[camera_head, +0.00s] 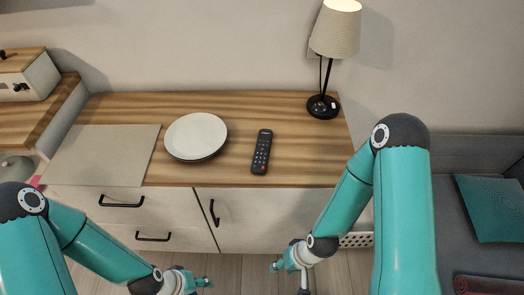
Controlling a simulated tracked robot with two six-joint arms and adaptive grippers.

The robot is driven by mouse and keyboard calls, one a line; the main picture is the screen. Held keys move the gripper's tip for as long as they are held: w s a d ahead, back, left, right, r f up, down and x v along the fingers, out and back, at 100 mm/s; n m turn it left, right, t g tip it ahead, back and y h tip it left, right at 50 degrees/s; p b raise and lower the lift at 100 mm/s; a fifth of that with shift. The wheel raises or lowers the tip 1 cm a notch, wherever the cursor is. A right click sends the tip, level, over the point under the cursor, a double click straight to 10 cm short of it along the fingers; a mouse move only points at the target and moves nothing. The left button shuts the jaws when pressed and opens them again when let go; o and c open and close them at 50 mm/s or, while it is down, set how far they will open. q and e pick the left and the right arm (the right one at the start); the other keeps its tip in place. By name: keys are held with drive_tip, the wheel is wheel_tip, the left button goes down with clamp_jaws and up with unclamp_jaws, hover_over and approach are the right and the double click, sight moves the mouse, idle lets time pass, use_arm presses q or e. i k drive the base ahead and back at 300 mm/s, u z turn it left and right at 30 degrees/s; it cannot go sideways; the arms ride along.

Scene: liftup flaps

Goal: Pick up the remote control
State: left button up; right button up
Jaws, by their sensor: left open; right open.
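A black remote control (262,152) with small buttons lies flat on the wooden cabinet top (300,150), close to its front edge. It is to the right of a stacked pair of plates, apart from them. My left gripper (206,283) is low in front of the cabinet, below and to the left of the remote, open and empty. My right gripper (282,268) is also low in front of the cabinet, below the remote, open and empty. Neither gripper touches the remote.
A white plate on a dark one (196,136) stands left of the remote. A lamp (322,104) stands at the back right. A grey board (103,155) covers the left part of the top. Black handles (214,212) stick out from the front. A sofa (466,220) is at the right.

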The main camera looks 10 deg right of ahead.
sight(260, 159)
drive_tip(key=z, duration=1)
drive_tip(key=k, duration=0.95)
drive_tip(key=u, duration=1.1)
drive_tip(key=i, duration=1)
drive_tip(key=u, duration=0.05)
